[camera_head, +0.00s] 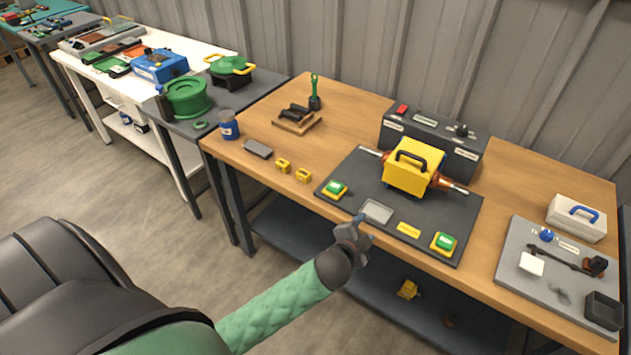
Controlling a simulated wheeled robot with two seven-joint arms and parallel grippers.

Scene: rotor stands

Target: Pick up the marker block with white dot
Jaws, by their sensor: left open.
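Two small yellow blocks, one at the left (284,166) and one at the right (303,175), sit side by side near the front edge of the wooden table (255,118). They are too small for me to tell whether either bears a white dot. My left gripper (357,224) is open and empty, at the table's front edge, to the right of and nearer than the yellow blocks. It is beside the dark mat (400,195) and apart from the blocks. My right gripper is out of view.
The mat holds a yellow housing (413,166) on a shaft, two green-topped yellow blocks (335,188) and a grey plate (377,211). A dark control box (433,140) stands behind. A grey slab (258,149) and blue jar (228,126) lie left of the small blocks.

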